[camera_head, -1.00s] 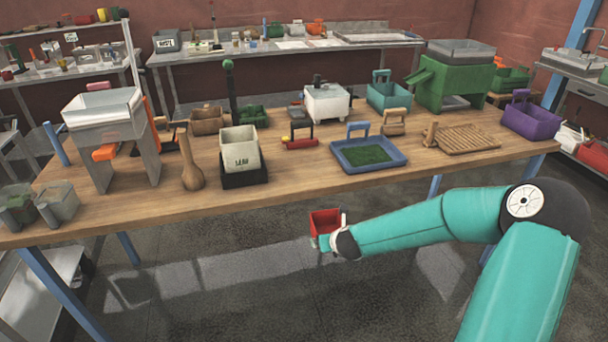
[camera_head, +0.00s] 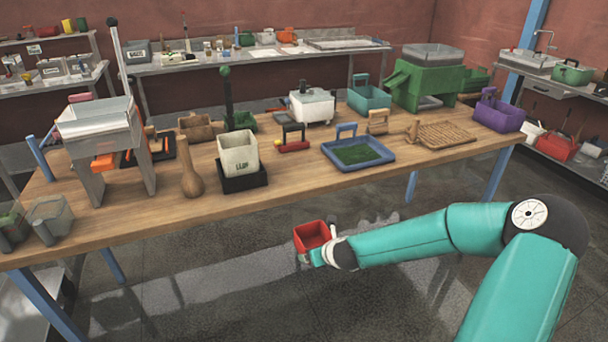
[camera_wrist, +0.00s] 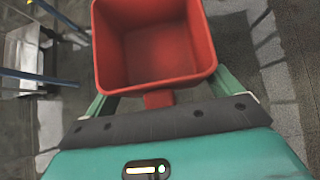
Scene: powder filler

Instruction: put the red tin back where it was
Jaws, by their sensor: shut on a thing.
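The red tin (camera_head: 311,236) is an open, empty-looking box held in the air in front of the workbench (camera_head: 270,206), below the level of its top. My gripper (camera_head: 318,258) is shut on the tin at its near side. In the wrist view the red tin (camera_wrist: 155,45) fills the top middle with its open mouth showing. A short red tab (camera_wrist: 158,98) on its near side lies between the two green fingers of my gripper (camera_wrist: 158,95). The fingertips are partly hidden by the tin.
The bench holds a cream bin in a black tray (camera_head: 240,160), a blue tray with green contents (camera_head: 358,152), a wooden slatted board (camera_head: 447,134), a wooden bottle-shaped piece (camera_head: 191,180) and a grey hopper stand (camera_head: 100,130). Bare wood shows along the front edge. Open floor lies below.

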